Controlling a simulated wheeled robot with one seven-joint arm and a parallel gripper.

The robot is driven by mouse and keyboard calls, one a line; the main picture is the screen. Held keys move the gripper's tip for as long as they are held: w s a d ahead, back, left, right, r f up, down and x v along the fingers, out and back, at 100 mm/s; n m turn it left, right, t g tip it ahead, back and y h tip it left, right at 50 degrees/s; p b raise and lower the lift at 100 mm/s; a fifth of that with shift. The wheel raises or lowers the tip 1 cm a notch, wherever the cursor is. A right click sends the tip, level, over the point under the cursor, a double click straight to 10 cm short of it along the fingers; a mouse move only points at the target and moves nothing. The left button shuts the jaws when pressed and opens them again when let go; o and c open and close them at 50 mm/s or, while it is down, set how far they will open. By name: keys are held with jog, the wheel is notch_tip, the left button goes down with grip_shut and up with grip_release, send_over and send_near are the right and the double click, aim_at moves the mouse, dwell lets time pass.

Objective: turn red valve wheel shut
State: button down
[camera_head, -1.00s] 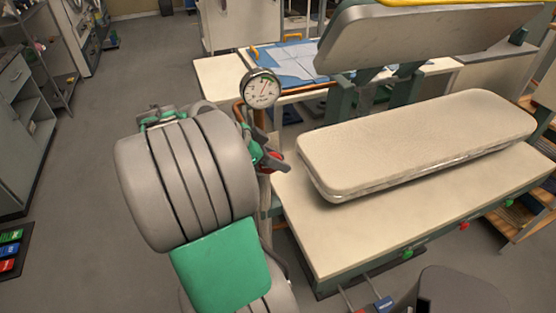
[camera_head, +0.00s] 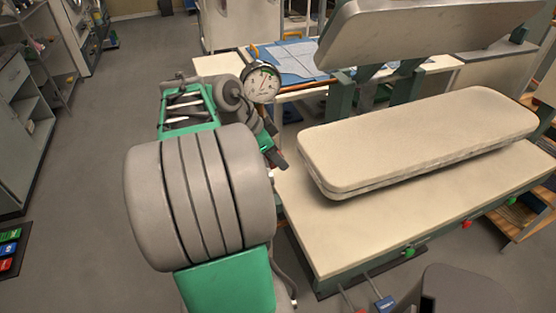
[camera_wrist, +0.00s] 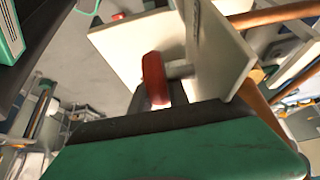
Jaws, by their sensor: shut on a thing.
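The red valve wheel (camera_wrist: 153,78) shows edge-on in the wrist view, on a short pale stem in front of a cream plate. My gripper (camera_wrist: 160,97) is shut on the wheel, its green and black body filling the lower part of that view. The fingertips are mostly hidden behind the body. In the head view my gripper (camera_head: 275,158) is beside the left edge of the press table, below the gauge. The wheel is hidden there behind my gripper and arm.
A round white pressure gauge (camera_head: 262,83) stands just above my gripper. A copper pipe (camera_wrist: 262,14) runs past the valve. The ironing press with its padded board (camera_head: 420,140) stands close on the right.

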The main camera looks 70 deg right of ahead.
jog(key=c, duration=1.3)
grip_release()
jog(key=shift+o, duration=0.2)
jog(key=p+v, duration=0.1)
jog(key=v, duration=0.6)
jog(key=shift+w+a+r+p, duration=0.1)
jog(key=shift+a+r+p, duration=0.05)
jog(key=shift+r+p, duration=0.2)
